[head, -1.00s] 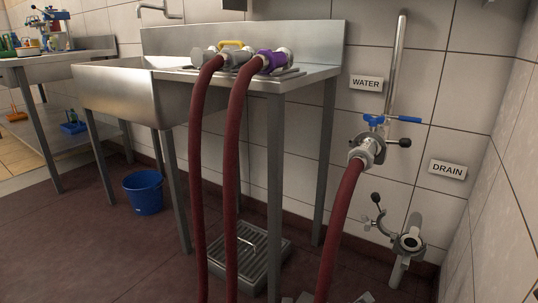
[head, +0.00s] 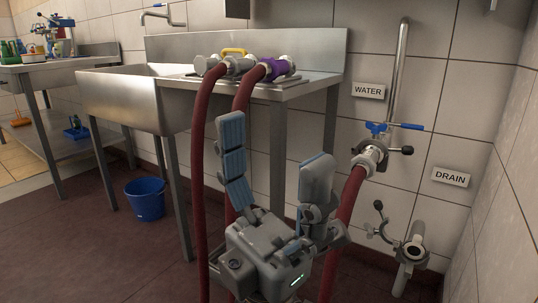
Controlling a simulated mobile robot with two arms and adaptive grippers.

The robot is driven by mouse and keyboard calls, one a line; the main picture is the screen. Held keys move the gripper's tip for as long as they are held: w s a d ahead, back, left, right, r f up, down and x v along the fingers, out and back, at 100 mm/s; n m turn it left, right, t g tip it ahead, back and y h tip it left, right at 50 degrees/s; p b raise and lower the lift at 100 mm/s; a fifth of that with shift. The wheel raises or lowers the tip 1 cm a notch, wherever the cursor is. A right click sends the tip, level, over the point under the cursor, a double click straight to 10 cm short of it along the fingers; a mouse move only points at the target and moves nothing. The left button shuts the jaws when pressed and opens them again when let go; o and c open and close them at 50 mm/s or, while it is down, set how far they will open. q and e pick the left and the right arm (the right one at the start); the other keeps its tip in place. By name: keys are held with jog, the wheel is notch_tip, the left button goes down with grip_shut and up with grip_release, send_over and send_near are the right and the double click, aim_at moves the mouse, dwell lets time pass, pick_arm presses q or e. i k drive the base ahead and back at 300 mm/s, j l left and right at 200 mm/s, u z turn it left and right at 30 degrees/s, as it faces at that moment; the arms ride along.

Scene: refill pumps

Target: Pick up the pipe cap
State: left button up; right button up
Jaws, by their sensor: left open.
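My left gripper (head: 276,150) is raised in the lower middle of the head view, its two blue-grey padded fingers spread wide with nothing between them. It appears in front of the hoses and the sink legs. I cannot tell for sure whether this fitting is the pipe cap. The gripper is left of it and apart from it. My right gripper is not in view.
Red hoses (head: 199,160) hang from couplings on the steel sink bench (head: 310,92); another hose (head: 348,200) joins the blue-handled water valve (head: 376,128). A blue bucket (head: 146,200) stands on the floor at left. The right wall is near the drain.

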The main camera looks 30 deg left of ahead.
aim_at(203, 65)
jog(key=u, duration=1.35)
